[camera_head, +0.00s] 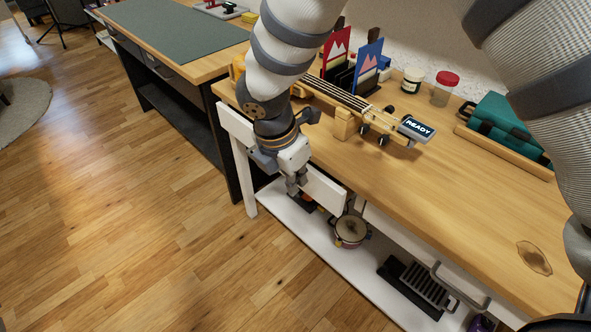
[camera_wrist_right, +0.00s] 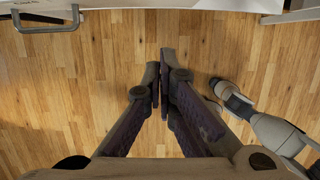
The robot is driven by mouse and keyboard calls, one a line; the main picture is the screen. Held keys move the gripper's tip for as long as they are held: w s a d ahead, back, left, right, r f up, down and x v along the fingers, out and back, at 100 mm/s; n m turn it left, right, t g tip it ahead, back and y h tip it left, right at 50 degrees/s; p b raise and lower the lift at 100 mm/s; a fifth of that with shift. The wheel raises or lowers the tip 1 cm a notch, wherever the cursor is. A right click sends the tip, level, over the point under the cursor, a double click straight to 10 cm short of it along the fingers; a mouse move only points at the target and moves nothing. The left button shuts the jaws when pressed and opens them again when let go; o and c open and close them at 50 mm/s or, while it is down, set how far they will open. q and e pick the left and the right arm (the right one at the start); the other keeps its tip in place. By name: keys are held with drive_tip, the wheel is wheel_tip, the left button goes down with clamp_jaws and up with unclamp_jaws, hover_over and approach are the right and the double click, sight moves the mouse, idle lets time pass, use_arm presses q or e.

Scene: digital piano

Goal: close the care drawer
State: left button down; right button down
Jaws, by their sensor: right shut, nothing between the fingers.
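The wooden workbench (camera_head: 470,205) carries a guitar neck (camera_head: 345,95), a "READY" device (camera_head: 416,128), jars and a green case (camera_head: 505,125). A second drawer has a handle (camera_head: 460,287). A white lower shelf (camera_head: 300,222) holds a round tin (camera_head: 350,231). Floor in front is clear.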

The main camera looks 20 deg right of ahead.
sight(322, 185)
use_arm(q)
drive_tip(key=shift+s+f, duration=0.3)
drive_tip(key=shift+f, duration=0.15)
use_arm(e)
drive_tip(key=d+f, duration=0.1)
drive_tip(key=f, duration=0.1)
drive_tip(key=w+d+f, duration=0.1)
drive_tip(key=d+f, duration=0.1)
drive_tip(key=w+d+f, duration=0.1)
drive_tip(key=d+f, duration=0.1)
drive_tip(key=shift+d+f, duration=0.15)
drive_tip(key=shift+f, duration=0.05)
drive_tip(key=shift+d, duration=0.1)
drive_tip(key=shift+w+d, duration=0.25)
drive_tip(key=shift+d, duration=0.35)
drive_tip(key=shift+w+d, duration=0.2)
drive_tip(key=shift+d, duration=0.35)
